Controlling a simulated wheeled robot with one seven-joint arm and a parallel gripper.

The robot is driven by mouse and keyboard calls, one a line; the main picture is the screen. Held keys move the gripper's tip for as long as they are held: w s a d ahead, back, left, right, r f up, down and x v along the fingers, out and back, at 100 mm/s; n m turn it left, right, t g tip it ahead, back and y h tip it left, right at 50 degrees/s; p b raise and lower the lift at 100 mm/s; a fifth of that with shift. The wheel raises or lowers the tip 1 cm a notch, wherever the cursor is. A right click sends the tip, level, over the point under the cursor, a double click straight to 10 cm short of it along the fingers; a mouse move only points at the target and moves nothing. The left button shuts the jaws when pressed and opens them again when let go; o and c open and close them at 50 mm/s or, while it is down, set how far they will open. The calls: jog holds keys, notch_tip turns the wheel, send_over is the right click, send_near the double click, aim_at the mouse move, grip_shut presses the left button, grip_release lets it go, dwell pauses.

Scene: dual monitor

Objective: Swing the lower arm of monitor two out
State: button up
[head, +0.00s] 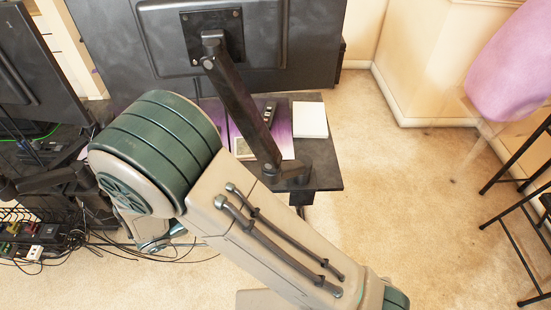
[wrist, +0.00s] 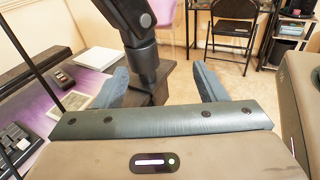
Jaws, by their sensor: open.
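In the head view a large dark monitor (head: 110,50) is seen from behind. A slanted black arm (head: 240,100) runs from its mounting plate down to a dark base joint (head: 287,172) at the desk edge. A second monitor (head: 35,75) stands at the left with its own black arm (head: 50,180). I cannot tell from labels which is two. In the wrist view my gripper (wrist: 162,86) is open, its blue-grey fingers apart. A black monitor-arm joint (wrist: 143,58) shows between them, nearer the left finger; contact is unclear. In the head view the gripper is hidden behind my arm.
The dark desk (head: 325,170) carries a white pad (head: 310,119), a calculator (head: 269,113) and a purple mat. A keyboard (wrist: 14,145) lies at left in the wrist view. Cables and a power strip (head: 35,253) are at lower left. Carpet is clear toward the black chair (wrist: 231,30).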

aim_at(277, 167)
jog(key=w+d, duration=0.2)
jog(key=d, duration=0.1)
jog(key=w+d+n+t+p, duration=0.1)
jog(key=w+d, duration=0.2)
jog(key=w+d+f+t, duration=0.1)
jog(key=w+d, duration=0.2)
jog(key=shift+n, duration=0.4)
jog(key=shift+a, duration=0.1)
jog(key=c, duration=1.4)
